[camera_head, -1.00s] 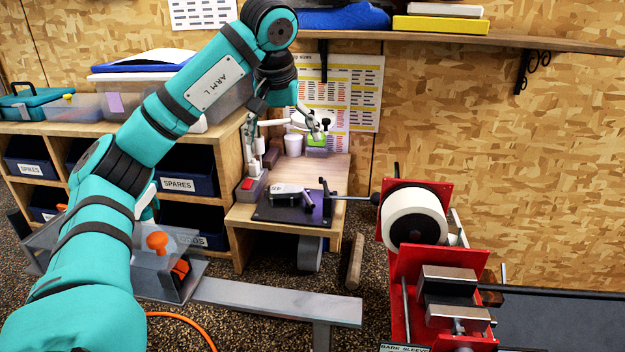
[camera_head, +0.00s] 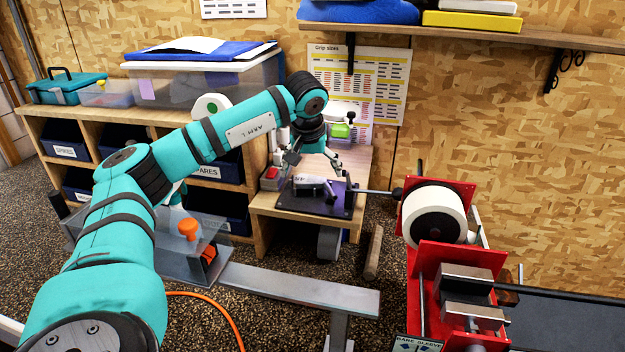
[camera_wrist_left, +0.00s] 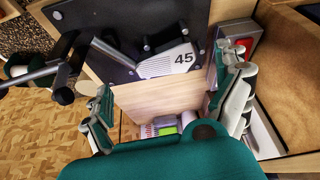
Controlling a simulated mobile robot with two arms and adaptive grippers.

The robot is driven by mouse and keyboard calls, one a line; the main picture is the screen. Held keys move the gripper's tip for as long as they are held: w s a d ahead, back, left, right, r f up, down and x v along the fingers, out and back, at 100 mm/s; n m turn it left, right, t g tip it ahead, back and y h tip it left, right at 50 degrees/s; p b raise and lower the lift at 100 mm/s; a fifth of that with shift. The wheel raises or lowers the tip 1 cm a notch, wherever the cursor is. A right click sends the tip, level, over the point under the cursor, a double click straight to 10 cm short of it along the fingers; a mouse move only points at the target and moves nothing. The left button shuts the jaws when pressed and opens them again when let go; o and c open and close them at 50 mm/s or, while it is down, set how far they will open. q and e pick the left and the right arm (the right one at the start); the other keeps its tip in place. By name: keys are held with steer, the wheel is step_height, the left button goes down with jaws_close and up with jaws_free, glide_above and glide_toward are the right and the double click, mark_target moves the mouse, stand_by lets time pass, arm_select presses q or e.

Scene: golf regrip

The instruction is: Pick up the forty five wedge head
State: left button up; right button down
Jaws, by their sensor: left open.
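The forty five wedge head (camera_wrist_left: 168,63) is a grey metal club head marked "45". It lies on a dark plate (camera_wrist_left: 95,30) on the small wooden bench, and it also shows in the head view (camera_head: 316,184). My left gripper (camera_head: 312,165) is above and just behind it, pointing down, open and empty. In the wrist view its two fingers (camera_wrist_left: 165,105) are spread wide, with the wedge head ahead of the gap between them and not touched. My right gripper is not in view.
A red-switched box (camera_head: 271,178) stands left of the plate. A red machine (camera_head: 440,240) with a white roll stands to the right, and a dark rod runs from it towards the plate. A grey metal beam (camera_head: 300,290) crosses in front. Bare bench wood (camera_wrist_left: 165,105) lies behind the plate.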

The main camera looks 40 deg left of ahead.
mark_target(312, 179)
arm_select(q)
steer(key=x, duration=0.3)
steer(key=shift+w+a+f+p, duration=0.1)
steer(key=shift+a+f+p, duration=0.05)
steer(key=shift+p, duration=0.2)
steer(key=shift+c, duration=0.3)
steer(key=c, duration=1.1)
